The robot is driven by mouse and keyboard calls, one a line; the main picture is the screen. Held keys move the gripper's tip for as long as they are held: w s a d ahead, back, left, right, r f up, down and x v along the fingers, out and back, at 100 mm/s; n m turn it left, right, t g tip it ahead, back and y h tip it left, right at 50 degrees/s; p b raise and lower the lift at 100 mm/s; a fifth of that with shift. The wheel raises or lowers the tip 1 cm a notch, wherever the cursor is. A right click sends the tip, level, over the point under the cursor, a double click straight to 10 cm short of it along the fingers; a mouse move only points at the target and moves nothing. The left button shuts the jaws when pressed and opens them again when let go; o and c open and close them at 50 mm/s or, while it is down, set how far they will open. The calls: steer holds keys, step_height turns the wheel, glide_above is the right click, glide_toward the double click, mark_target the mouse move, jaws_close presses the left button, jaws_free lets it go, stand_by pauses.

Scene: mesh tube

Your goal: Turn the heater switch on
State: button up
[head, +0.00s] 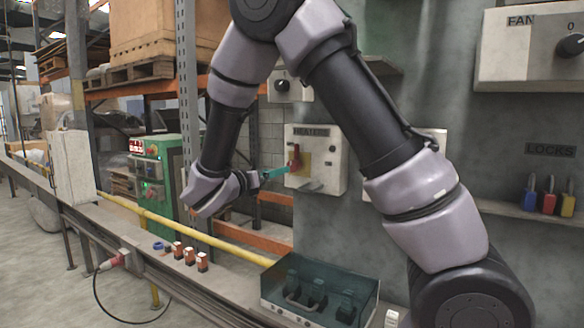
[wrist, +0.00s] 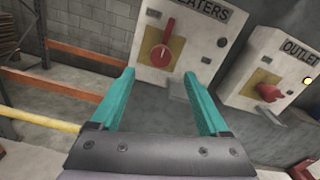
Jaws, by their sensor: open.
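The heater switch is a red rotary handle (wrist: 161,54) on a yellow plate, set in a light box labelled HEATERS (wrist: 206,40). In the head view the red handle (head: 295,158) shows on the box (head: 333,172) on the grey wall panel. My gripper (wrist: 158,80) has two teal fingers, spread apart and empty. In the wrist view the handle shows between and beyond the fingertips. In the head view my gripper (head: 277,172) is close in front of the handle, at its lower left. I cannot tell whether a finger touches it.
An OUTLET box (wrist: 272,68) with a red handle is right of the heater box. A FAN box (head: 525,50) and coloured padlocks (head: 548,201) are further right. A yellow rail (head: 200,235) and a bench with a blue-grey case (head: 318,292) lie below.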

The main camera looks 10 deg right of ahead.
mark_target(291, 166)
steer(key=x, duration=1)
steer(key=shift+d, duration=0.1)
jaws_close()
